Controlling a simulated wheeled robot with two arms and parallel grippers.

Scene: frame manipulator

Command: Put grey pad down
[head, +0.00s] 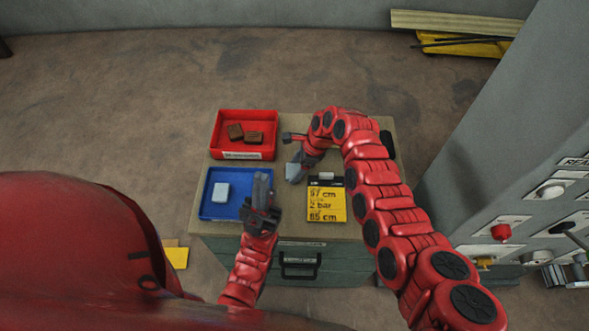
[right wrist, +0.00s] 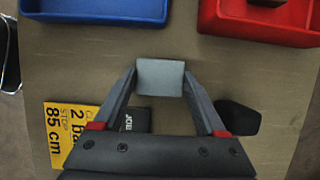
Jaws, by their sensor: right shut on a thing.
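A grey pad (right wrist: 160,76) is held between the two fingertips of my right gripper (right wrist: 160,82), in the right wrist view. In the head view my right gripper (head: 296,168) is over the table, right of the trays and left of the yellow card; its fingers and the pad are hard to tell apart there. Whether the pad touches the table is unclear. Another light grey pad (head: 221,192) lies in the blue tray (head: 206,209). My left gripper (head: 263,188) is at the blue tray's right side; its finger gap is unclear.
A red tray (head: 272,118) with brown blocks (head: 253,137) stands behind the blue tray. A yellow card (head: 327,205) on a black clipboard lies at the table's front right. A black object (right wrist: 238,117) is on the table (right wrist: 265,75). A control panel (head: 530,215) stands at right.

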